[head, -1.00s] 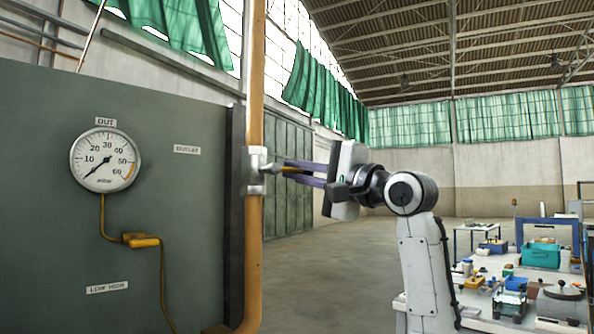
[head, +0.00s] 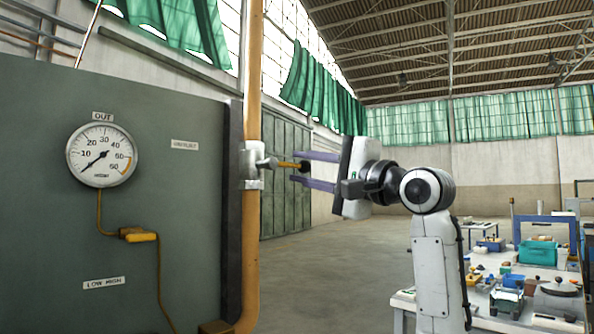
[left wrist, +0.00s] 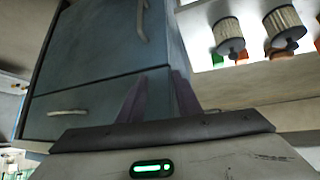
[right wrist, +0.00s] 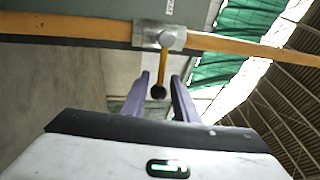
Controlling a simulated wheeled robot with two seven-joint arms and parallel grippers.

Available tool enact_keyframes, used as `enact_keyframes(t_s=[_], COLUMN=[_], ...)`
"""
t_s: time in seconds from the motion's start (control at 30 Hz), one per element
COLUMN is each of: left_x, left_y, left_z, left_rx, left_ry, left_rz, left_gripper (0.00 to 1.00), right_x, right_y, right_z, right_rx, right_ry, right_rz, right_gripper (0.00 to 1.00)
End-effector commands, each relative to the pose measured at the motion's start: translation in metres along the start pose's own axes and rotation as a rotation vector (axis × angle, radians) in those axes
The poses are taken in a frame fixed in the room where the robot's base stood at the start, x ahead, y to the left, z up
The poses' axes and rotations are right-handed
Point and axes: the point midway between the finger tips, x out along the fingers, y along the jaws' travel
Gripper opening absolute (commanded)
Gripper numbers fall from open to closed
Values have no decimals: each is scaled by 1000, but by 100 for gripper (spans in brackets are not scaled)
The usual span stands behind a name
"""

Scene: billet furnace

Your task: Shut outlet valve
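The outlet valve (head: 250,165) is a silver body on the upright orange pipe, right of the grey panel with the blurred outlet label (head: 184,145). Its yellow lever (head: 288,164) points right, across the pipe, and ends in a black knob. My right gripper (head: 302,170) is open, with one finger above and one below the lever's end, apart from it. In the right wrist view the lever (right wrist: 163,62) hangs from the valve body (right wrist: 158,36), its knob between the spread fingertips. My left gripper (left wrist: 160,75) is open and empty, seen only in its wrist view.
A round gauge (head: 102,154) marked OUT is on the panel (head: 50,230), its needle at the low end. The orange pipe (head: 251,250) runs upright beside the panel. A cluttered workbench (head: 405,300) stands at the lower right. Open floor lies between.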

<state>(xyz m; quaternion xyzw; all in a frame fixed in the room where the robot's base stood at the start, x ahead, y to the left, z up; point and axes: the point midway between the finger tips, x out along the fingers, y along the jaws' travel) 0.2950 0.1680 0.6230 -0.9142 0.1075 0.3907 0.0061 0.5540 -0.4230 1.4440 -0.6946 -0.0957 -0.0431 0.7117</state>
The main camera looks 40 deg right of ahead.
Motion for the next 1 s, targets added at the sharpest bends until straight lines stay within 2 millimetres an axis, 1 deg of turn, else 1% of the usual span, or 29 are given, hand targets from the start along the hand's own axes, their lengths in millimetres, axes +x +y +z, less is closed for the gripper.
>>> enact_keyframes(t_s=[0.03,0.2,0.3,0.4,0.57,1.0], left_x=[4,9,10,10,10,11], left_y=[0,2,5,7,8,6], left_z=[4,5,4,1,2,2], left_rx=[2,6,9,9,9,8], left_ry=[0,4,9,15,11,11], left_rz=[1,6,10,14,15,11], left_gripper=[31,31,31,31,31,31], right_x=[-12,-46,-61,-71,-77,-77], right_y=[2,2,1,1,0,0], right_z=[-1,-1,-2,-1,-1,-1], right_rx=[-3,-1,-2,0,0,0], right_ry=[2,3,4,2,3,3], right_rz=[-3,-3,-3,-1,-2,-1], right_gripper=[27,27,27,27,27,27])
